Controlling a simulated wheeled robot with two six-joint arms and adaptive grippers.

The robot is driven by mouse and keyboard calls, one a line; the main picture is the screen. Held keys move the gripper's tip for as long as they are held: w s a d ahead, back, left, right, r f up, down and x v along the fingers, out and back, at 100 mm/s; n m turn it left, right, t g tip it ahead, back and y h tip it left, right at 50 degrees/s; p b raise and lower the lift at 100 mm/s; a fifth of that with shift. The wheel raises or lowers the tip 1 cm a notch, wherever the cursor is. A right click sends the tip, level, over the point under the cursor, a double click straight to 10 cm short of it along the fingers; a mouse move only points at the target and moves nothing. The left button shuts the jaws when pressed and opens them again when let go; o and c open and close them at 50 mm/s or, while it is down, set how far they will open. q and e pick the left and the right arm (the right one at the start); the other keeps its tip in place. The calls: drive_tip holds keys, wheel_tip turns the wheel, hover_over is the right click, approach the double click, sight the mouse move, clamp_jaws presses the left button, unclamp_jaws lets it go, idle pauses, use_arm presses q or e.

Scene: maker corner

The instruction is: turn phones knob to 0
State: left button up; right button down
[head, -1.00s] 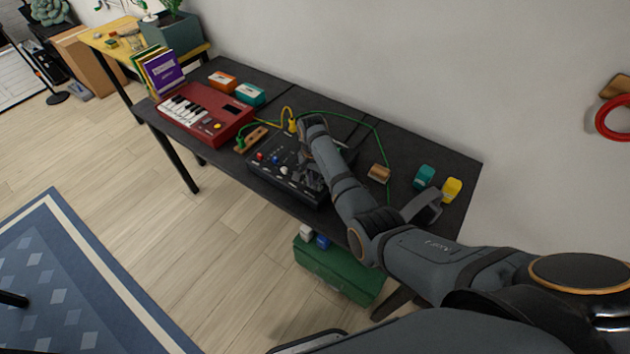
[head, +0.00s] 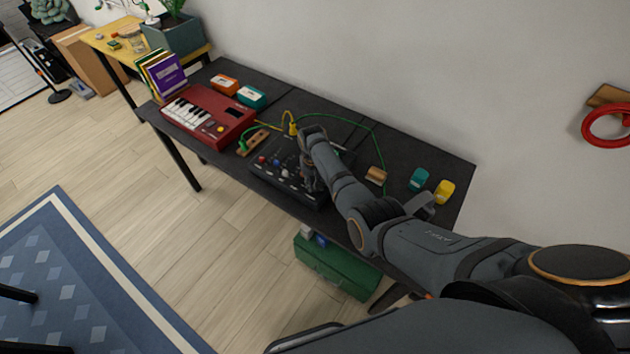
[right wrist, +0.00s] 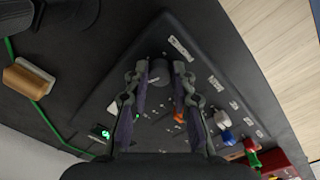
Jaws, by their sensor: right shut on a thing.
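The black mixer (head: 262,180) lies on the dark bench, and its panel (right wrist: 205,75) fills much of the right wrist view. A dark round knob (right wrist: 159,70) sits near one end of the panel beside a pale label too small to read surely; I take it as the phones knob. My right gripper (head: 311,188) is down over the mixer. In the right wrist view its fingers (right wrist: 161,72) are closed on the sides of this knob. The knob's pointer and setting cannot be made out. My left gripper is not in view.
White (right wrist: 221,119) and blue (right wrist: 228,138) knobs stand close by on the panel. A red keyboard (head: 210,115) is left of the mixer. A green cable (head: 350,122) loops behind it. A wooden block (head: 376,174), teal (head: 419,179) and yellow (head: 444,192) items are to the right.

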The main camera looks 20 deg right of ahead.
drive_tip(key=n+p, duration=0.1)
drive_tip(key=n, duration=0.3)
drive_tip(key=shift+d+r+n+p, duration=0.1)
drive_tip(key=shift+r+n+p, duration=0.05)
drive_tip(key=shift+n+p, duration=0.2)
drive_tip(key=n+p, duration=0.1)
drive_tip(key=n, duration=0.2)
drive_tip(key=shift+n, duration=0.25)
drive_tip(key=n+p, duration=0.1)
drive_tip(key=n, duration=0.2)
drive_tip(key=shift+n, duration=0.3)
drive_tip(key=n, duration=0.4)
drive_tip(key=shift+d+n, duration=0.1)
drive_tip(key=shift+n, duration=0.2)
drive_tip(key=n, duration=0.4)
drive_tip(key=shift+w+n+p, duration=0.1)
drive_tip(key=shift+n+p, duration=0.2)
drive_tip(key=shift+p, duration=0.05)
drive_tip(key=n, duration=0.4)
drive_tip(key=shift+y, duration=0.3)
drive_tip(key=n, duration=0.5)
drive_tip(key=shift+w, duration=0.1)
drive_tip(key=shift+n+b, duration=0.4)
drive_tip(key=shift+n, duration=1.7)
